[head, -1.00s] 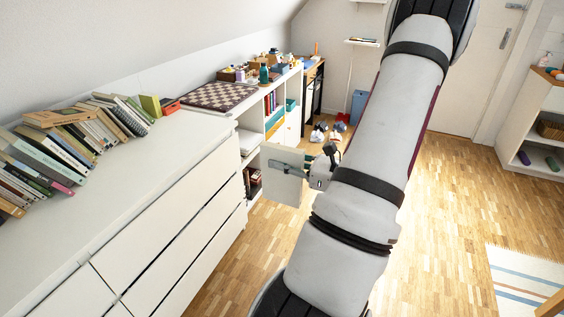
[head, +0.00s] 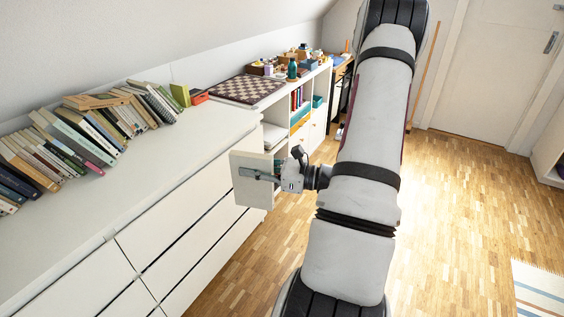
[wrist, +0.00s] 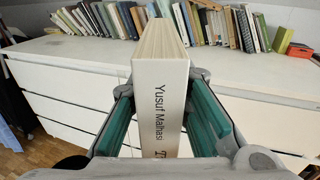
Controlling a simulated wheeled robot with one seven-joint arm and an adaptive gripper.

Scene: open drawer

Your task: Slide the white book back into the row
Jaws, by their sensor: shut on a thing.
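The white book (wrist: 160,92) is held in my gripper (wrist: 163,105), spine toward the wrist camera, with "Yusuf Malhasi" in black on it. The green finger pads close on its two sides. In the head view the white book (head: 243,190) is raised in the air at the right of the dresser front, with my gripper (head: 270,177) at its right side. The row of books (head: 75,142) stands on the dresser top at the left, many of them leaning. It also shows beyond the held book in the wrist view (wrist: 240,30). The held book hides part of the row there.
The white dresser (head: 150,165) has a clear strip of top in front of the books. A tan book (head: 95,102) lies across the row's upper edges. A checkered board (head: 246,90) and low shelves stand farther back. The wood floor (head: 450,220) on the right is open.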

